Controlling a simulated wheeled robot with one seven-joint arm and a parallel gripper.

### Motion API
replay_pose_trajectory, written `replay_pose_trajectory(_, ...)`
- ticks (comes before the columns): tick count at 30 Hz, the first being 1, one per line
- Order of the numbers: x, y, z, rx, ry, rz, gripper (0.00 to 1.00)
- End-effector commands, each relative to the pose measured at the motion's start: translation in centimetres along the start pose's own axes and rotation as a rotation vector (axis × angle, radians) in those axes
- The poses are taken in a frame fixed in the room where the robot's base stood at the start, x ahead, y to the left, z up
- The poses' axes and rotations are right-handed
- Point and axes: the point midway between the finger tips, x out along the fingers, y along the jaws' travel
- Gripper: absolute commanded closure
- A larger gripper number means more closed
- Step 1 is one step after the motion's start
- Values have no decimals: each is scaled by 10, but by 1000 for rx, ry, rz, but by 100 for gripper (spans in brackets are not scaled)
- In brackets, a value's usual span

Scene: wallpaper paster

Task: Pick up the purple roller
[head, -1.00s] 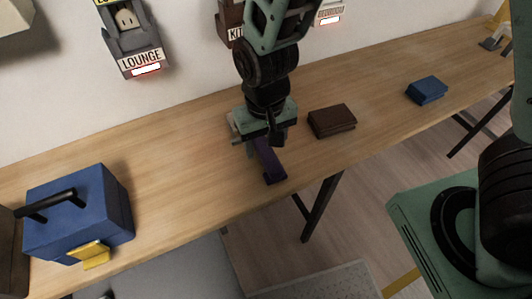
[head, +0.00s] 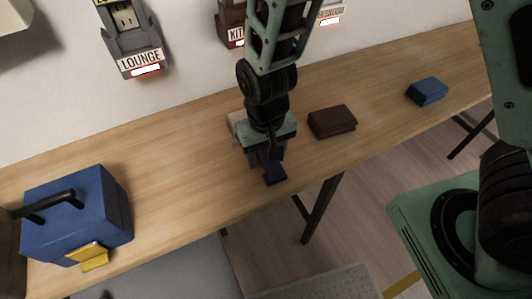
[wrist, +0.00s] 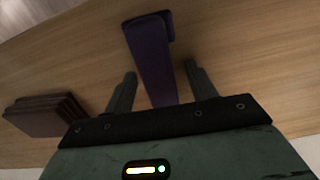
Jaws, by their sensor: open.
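The purple roller (head: 274,174) lies on the wooden table, near its front edge. In the head view my gripper (head: 263,158) is over it and hides part of it. In the wrist view the purple handle (wrist: 153,62) runs between my two open fingers (wrist: 158,85), with a gap on each side. The far end of the roller is hidden behind my gripper in the head view. A pale part (head: 235,122) shows behind my gripper; I cannot tell whether it belongs to the roller.
A dark brown block (head: 332,121) lies right of my gripper, also in the wrist view (wrist: 42,116). A blue block (head: 427,91) lies farther right. A blue toolbox (head: 75,220) stands at the left. The wooden table (head: 165,150) is clear between toolbox and gripper.

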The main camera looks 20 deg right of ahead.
Motion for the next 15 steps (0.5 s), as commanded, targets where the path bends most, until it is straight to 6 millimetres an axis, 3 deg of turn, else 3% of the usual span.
replay_pose_trajectory(8,0,0,0,0,0,0,44)
replay_pose_trajectory(14,0,0,0,0,0,0,96)
replay_pose_trajectory(15,0,0,0,0,0,0,97)
